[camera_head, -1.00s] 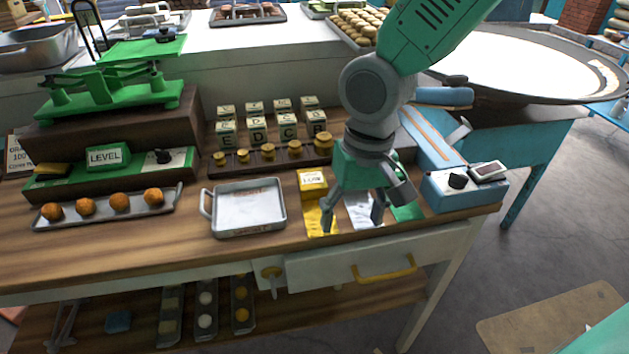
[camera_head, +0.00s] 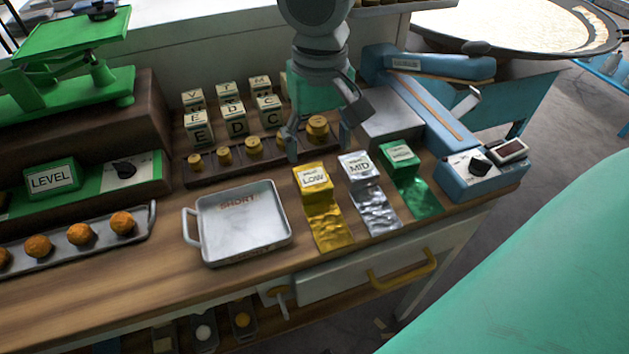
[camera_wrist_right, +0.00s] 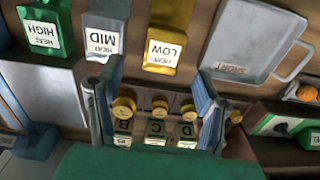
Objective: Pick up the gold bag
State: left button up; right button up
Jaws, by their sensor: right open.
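The gold bag (camera_head: 327,215) labelled LOW lies on the wooden table, between the metal SHORT tray and the silver MID bag (camera_head: 371,200). It also shows at the top of the right wrist view (camera_wrist_right: 165,32). My right gripper (camera_head: 319,148) is open and empty, its fingers pointing down behind the gold bag, near the brass weights. In the right wrist view the spread fingers (camera_wrist_right: 150,98) frame the weights and letter blocks, with the gold bag beyond the tips. My left gripper is out of view.
The metal SHORT tray (camera_head: 240,243) is left of the gold bag. The green bag (camera_head: 418,191) and a blue sealer device (camera_head: 440,110) are to the right. Brass weights (camera_head: 254,147) and letter blocks (camera_head: 235,117) stand behind. A drawer with a yellow handle (camera_head: 402,270) is below the table edge.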

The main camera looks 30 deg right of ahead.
aim_at(313, 183)
jog(key=f, duration=0.1)
jog(key=a+f, duration=0.1)
jog(key=f, duration=0.2)
jog(key=shift+w+a+f+b, duration=0.1)
jog(key=shift+a+b, duration=0.2)
jog(key=shift+a, duration=0.1)
jog(key=shift+f, duration=0.35)
jog(key=f, duration=0.1)
jog(key=d+f, duration=0.1)
jog(key=f+b, duration=0.1)
jog(key=f, duration=0.1)
jog(key=shift+s+d, duration=0.2)
jog(key=shift+d, duration=0.05)
jog(key=shift+w+f, duration=0.1)
jog(key=shift+f, duration=0.25)
jog(key=shift+a+r, duration=0.15)
jog(key=shift+a, duration=0.15)
jog(key=shift+c, duration=0.4)
jog(key=shift+a, duration=0.2)
jog(key=c, duration=0.6)
jog(key=shift+a, duration=0.1)
jog(key=shift+c, duration=1.4)
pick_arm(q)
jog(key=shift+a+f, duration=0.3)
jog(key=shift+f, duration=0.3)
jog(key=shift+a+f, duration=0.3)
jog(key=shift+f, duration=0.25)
